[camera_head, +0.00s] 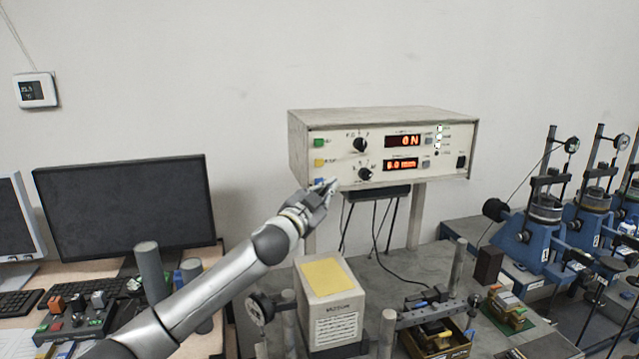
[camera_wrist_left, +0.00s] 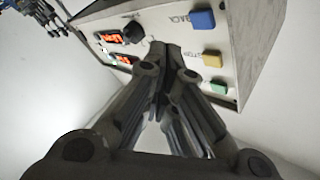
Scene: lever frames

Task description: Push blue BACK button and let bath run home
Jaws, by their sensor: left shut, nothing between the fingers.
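The cream control box (camera_head: 375,119) stands on posts above the bench. Its left column of buttons has green (camera_head: 319,143), yellow (camera_head: 319,162) and blue ones. In the left wrist view the blue button (camera_wrist_left: 202,20) is at the top, beside the word BACK, with the yellow (camera_wrist_left: 212,58) and green (camera_wrist_left: 219,86) below. My left gripper (camera_head: 329,186) is shut and empty at the panel's lower left, overlapping the blue button in the head view. In the left wrist view its fingertips (camera_wrist_left: 166,47) lie left of the blue button, apart from it in the picture. Contact with the panel cannot be told.
Two black knobs sit beside the displays. A pale box with a yellow top (camera_head: 328,276) stands below my gripper. Blue lever frames (camera_head: 545,235) stand at right, a monitor (camera_head: 124,209) at left.

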